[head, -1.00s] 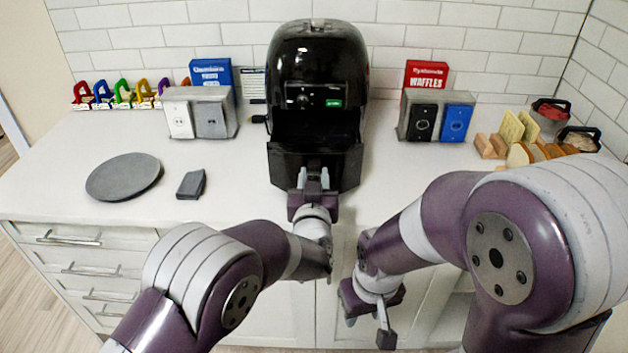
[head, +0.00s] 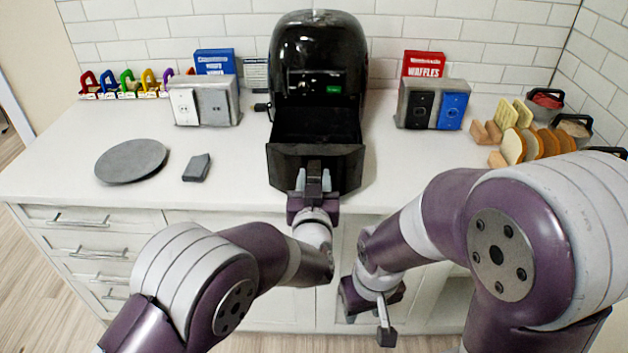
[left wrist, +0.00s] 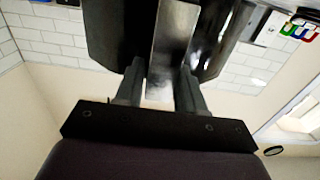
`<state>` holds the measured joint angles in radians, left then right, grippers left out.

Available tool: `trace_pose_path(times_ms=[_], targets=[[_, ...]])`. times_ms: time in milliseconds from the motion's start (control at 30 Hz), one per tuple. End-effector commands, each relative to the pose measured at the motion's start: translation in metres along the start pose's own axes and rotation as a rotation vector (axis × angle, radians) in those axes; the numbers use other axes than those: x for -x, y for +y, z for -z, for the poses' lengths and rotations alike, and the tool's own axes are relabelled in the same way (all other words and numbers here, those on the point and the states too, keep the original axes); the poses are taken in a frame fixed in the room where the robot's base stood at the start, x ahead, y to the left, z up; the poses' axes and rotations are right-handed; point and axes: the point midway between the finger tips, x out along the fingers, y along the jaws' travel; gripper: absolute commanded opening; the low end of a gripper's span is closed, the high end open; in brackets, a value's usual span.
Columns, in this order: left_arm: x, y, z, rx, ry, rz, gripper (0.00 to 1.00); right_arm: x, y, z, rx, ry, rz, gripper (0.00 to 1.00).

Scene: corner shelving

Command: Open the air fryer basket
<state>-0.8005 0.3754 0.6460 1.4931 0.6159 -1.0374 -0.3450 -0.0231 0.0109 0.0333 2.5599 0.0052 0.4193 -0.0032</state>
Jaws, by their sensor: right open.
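The black air fryer (head: 318,60) stands on the counter in the head view. Its basket (head: 340,167) is pulled out toward me, and its dark open inside shows. My left gripper (head: 313,184) is at the basket's front, with its fingers on either side of the handle (head: 314,172). The left wrist view shows the fingers (left wrist: 160,88) closed around the grey handle (left wrist: 172,45). My right gripper (head: 385,318) is low in front of the counter, open and empty, apart from the fryer.
A grey plate (head: 131,161) and a small dark block (head: 197,168) lie left of the fryer. Bread slices in holders (head: 530,145) are at the right. The counter beside the basket is clear.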

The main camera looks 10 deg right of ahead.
Motion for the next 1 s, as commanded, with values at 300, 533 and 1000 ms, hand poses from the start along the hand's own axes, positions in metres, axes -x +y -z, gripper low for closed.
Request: trace_pose_path(times_ms=[300, 533, 1000], targets=[[0.000, 0.000, 0.000, 0.000, 0.000, 0.000, 0.55, 0.000, 0.000, 0.000, 0.000, 0.000, 0.000, 0.43], [0.038, 0.001, -0.001, 0.000, -0.001, -0.003, 0.55, -0.005, 0.000, -0.001, 0.000, 0.000, 0.000, 0.43], [0.075, 0.000, 0.000, 0.000, 0.001, 0.000, 0.55, -0.007, 0.000, -0.001, 0.000, 0.000, 0.000, 0.43]])
